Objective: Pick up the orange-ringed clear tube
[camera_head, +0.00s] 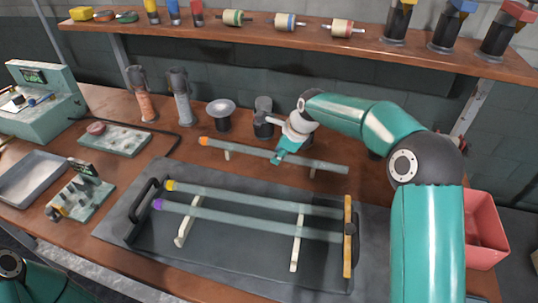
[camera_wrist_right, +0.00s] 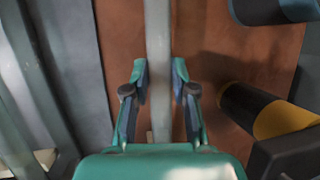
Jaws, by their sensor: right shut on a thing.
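The orange-ringed clear tube (camera_head: 325,165) lies lengthwise behind the dark tray, its orange end at the left. Small pale supports show under it; I cannot tell whether it still touches them. My right gripper (camera_head: 279,158) reaches down onto its middle from behind and is shut on it. In the right wrist view the tube (camera_wrist_right: 158,40) runs between the two fingers of the gripper (camera_wrist_right: 160,90). A yellow-ringed tube (camera_head: 250,199) and a purple-ringed tube (camera_head: 250,221) lie across pale supports on the tray. My left gripper is out of view.
The dark tray (camera_head: 135,232) has a black handle at its left and a wooden bar (camera_head: 348,240) at its right. Dark cylinders (camera_head: 263,118) stand close behind the gripper. A shelf (camera_head: 300,48) hangs above. A red bin (camera_head: 485,232) stands at the right.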

